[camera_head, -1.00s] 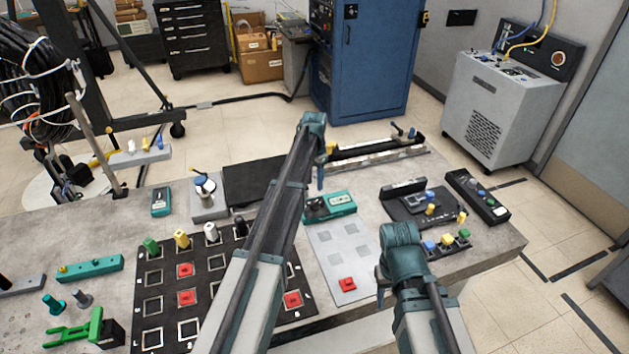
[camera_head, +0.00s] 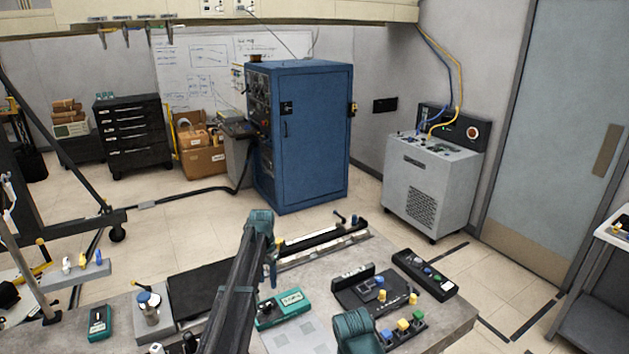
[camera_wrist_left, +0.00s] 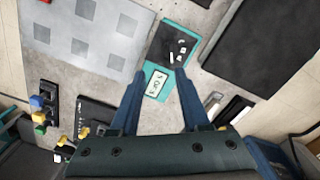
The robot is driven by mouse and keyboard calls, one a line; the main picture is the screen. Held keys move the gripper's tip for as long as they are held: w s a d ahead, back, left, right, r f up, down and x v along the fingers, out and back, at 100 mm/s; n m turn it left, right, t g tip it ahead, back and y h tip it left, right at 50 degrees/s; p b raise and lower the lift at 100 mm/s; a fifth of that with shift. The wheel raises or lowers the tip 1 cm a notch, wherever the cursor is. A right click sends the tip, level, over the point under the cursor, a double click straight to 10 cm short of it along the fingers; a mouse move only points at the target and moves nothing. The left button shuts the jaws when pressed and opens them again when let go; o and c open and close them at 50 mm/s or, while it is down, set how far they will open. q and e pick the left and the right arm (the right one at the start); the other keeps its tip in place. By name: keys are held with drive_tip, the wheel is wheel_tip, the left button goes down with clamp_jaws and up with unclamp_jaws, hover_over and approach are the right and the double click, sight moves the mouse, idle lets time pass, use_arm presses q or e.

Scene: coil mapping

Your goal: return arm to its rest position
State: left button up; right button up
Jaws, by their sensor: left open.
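My left gripper (camera_head: 270,272) hangs at the far end of my left arm, above the workbench (camera_head: 440,325), just behind a teal handheld meter (camera_head: 283,308). In the left wrist view my left gripper (camera_wrist_left: 160,80) is open, its two blue fingers apart with nothing between them. The teal meter (camera_wrist_left: 172,48) lies on the bench below, showing partly between and beyond the fingertips. Of my right arm only a teal housing shows at the bottom of the head view; its fingers cannot be seen.
A black panel (camera_head: 200,290) and a long rail (camera_head: 325,243) lie on the bench. Right of the meter are a black board (camera_head: 365,297) with coloured blocks and a black control box (camera_head: 425,273). A blue cabinet (camera_head: 315,140) and a grey machine (camera_head: 425,185) stand behind, with open floor between.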

use_arm(q)
drive_tip(key=s+d+f+b, duration=0.1)
drive_tip(key=s+d, duration=0.4)
drive_tip(key=s, duration=0.6)
drive_tip(key=s+d+f+n+b, duration=0.1)
drive_tip(key=s+d, duration=0.4)
drive_tip(key=s, duration=0.7)
drive_tip(key=s+d+f+y+b, duration=0.1)
drive_tip(key=s+d, duration=0.4)
drive_tip(key=s, duration=0.7)
drive_tip(key=shift+f, duration=0.2)
drive_tip(key=shift+w+d, duration=0.1)
